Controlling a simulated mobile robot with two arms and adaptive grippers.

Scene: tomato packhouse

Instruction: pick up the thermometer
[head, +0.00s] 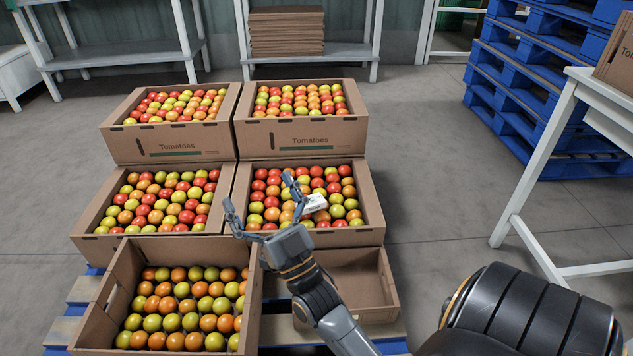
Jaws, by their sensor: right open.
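A small white box-like device (314,203), which looks like the thermometer, lies on top of the tomatoes in the middle right crate (374,205). My right gripper (259,201) is open, with its two fingers spread over the left part of that crate. One finger points up close to the left of the white device, and the other reaches left over the crate's wall. My left gripper is not in view.
An empty crate (385,290) is at front right, under my right arm. A white table (530,170) and stacked blue pallets (545,90) stand right. The floor between is clear.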

